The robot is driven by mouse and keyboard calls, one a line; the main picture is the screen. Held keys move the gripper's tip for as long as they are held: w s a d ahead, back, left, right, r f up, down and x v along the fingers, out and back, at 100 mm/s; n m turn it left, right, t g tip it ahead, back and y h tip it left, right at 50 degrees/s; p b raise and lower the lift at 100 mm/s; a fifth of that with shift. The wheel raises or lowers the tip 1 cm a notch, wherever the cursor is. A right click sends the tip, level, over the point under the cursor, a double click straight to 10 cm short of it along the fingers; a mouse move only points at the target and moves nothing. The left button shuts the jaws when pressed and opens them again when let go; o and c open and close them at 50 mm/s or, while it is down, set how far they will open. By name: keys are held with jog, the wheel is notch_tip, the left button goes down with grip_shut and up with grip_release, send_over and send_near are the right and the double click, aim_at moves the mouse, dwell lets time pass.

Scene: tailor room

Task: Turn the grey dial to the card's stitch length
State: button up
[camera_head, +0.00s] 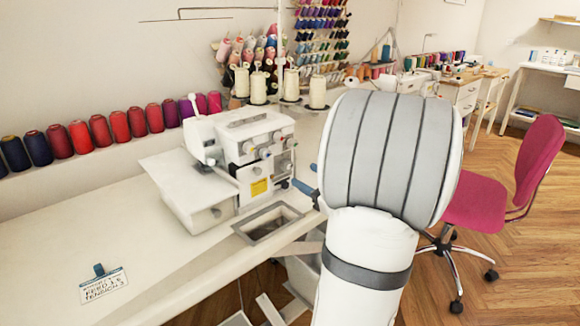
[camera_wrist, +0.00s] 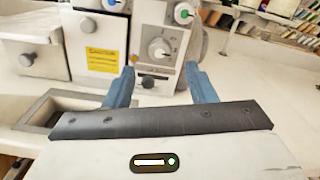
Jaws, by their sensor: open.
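The white overlock sewing machine (camera_head: 240,150) stands on the white table. In the wrist view, a grey dial (camera_wrist: 159,50) with a printed scale sits on its front plate. The dial faces my gripper, and its exact setting is too small to read.
A rectangular opening (camera_head: 267,223) is in the table beside the machine. Thread cones (camera_head: 258,88) stand behind the machine, and a row of spools (camera_head: 100,130) lines the wall. A pink chair (camera_head: 500,195) is at the right. The table's left part is clear around the card.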

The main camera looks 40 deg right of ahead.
aim_at(289, 167)
jog(key=w, duration=0.6)
jog(key=shift+w+a+b, duration=0.15)
jog(key=shift+a+b, duration=0.15)
jog(key=shift+b, duration=0.1)
jog(key=c, duration=0.9)
jog(key=shift+c, duration=0.4)
